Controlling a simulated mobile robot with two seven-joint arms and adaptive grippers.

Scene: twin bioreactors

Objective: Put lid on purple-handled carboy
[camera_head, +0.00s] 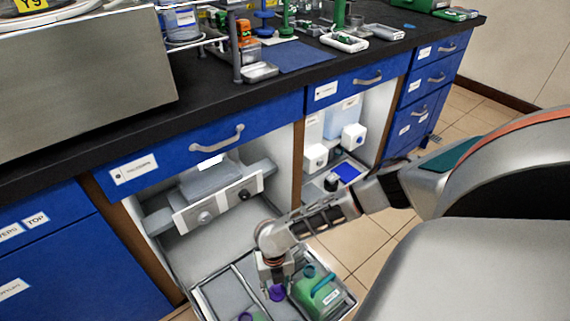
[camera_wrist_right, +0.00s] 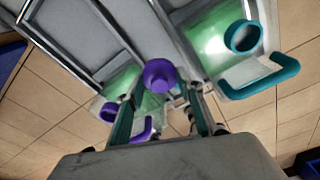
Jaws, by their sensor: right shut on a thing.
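My right gripper (camera_head: 279,277) is shut on a purple lid (camera_head: 278,293), which also shows between its fingers in the right wrist view (camera_wrist_right: 160,76). The gripper is above a pull-out tray, beside the teal-handled carboy. The purple-handled carboy (camera_wrist_right: 122,98) is green and translucent, with a purple neck ring (camera_wrist_right: 108,111) and a purple handle (camera_wrist_right: 143,131). It is partly hidden by the gripper finger. In the head view only its top shows at the bottom edge (camera_head: 246,317). The lid is apart from its neck. My left gripper is not in view.
A green carboy with a teal handle (camera_head: 318,291) stands in the tray (camera_head: 215,293), just right of the lid. The tray has metal walls and dividers. Behind it are an open cabinet with grey equipment (camera_head: 218,192) and a black countertop (camera_head: 215,105). Tiled floor lies right.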

